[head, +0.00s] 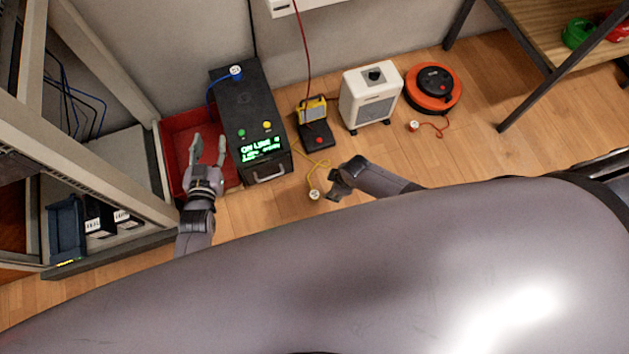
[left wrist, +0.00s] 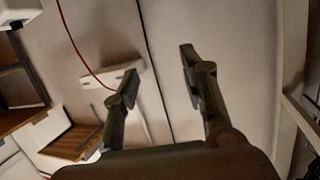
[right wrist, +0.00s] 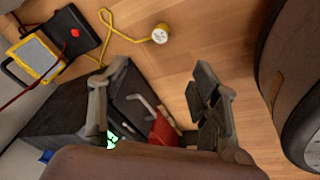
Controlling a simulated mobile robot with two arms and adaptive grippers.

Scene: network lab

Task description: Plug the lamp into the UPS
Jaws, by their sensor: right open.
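The UPS (head: 262,100) is a black box with a lit green display, standing on the floor by the wall. A blue cord's white-faced plug (head: 236,72) sits on its top at the far end. The yellow work lamp (head: 312,108) stands to its right. The lamp's yellow cord ends in a plug (head: 314,194) lying on the floor, also in the right wrist view (right wrist: 160,34). My right gripper (head: 334,186) is open and empty, just right of that plug; its fingers (right wrist: 152,80) are spread. My left gripper (head: 208,142) is open and empty over the red bin; its fingers are apart (left wrist: 158,65).
The red bin (head: 172,140) adjoins the UPS's left side, with a rack (head: 110,65) further left. A white heater (head: 370,97), an orange cable reel (head: 433,88) and a red-corded plug (head: 413,126) are to the right. A wooden table (head: 540,25) stands far right. Floor in front is clear.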

